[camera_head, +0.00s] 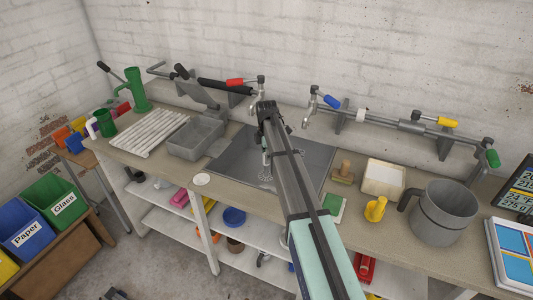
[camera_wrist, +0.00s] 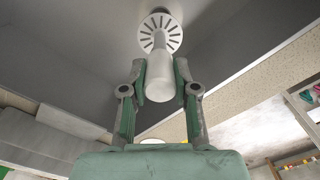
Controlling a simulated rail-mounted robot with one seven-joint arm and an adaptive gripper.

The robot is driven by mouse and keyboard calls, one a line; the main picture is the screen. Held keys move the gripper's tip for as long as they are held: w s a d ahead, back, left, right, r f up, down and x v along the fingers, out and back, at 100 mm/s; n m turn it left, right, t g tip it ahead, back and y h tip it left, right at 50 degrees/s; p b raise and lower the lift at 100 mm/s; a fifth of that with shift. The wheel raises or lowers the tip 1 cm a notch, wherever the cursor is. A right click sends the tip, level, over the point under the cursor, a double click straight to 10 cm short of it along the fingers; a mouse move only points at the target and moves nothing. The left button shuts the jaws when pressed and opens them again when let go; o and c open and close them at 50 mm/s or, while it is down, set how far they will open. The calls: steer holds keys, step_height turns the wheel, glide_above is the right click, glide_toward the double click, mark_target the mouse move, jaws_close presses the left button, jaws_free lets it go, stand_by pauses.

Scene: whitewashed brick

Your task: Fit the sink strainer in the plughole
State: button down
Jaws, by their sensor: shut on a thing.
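The sink strainer is a white slotted disc (camera_wrist: 160,40) with a thick white stem. My gripper (camera_wrist: 160,82) is shut on the stem, with one green-padded finger on each side. The disc is beyond the fingertips, over the grey sink floor. A dark patch (camera_wrist: 160,12) shows just past the disc's far edge; it may be the plughole, mostly hidden by the strainer. In the head view my gripper (camera_head: 267,152) reaches down into the grey sink (camera_head: 317,158), and a pale piece (camera_head: 266,174) shows low in the basin. I cannot tell whether the disc touches the floor.
Taps with red (camera_head: 235,82) and blue (camera_head: 332,101) handles stand behind the sink. A grey tub (camera_head: 196,138) and a ribbed white board (camera_head: 150,133) lie left. A brush (camera_head: 344,172), white tub (camera_head: 383,178), yellow object (camera_head: 375,209) and grey jug (camera_head: 443,213) stand right.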

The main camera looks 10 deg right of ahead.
mark_target(267, 176)
steer(key=shift+f+b, duration=1.25)
steer(key=shift+f, duration=2.15)
steer(key=shift+f+b, duration=0.65)
steer(key=shift+f, duration=0.95)
steer(key=c, duration=0.8)
jaws_free()
step_height(267, 176, up, 12)
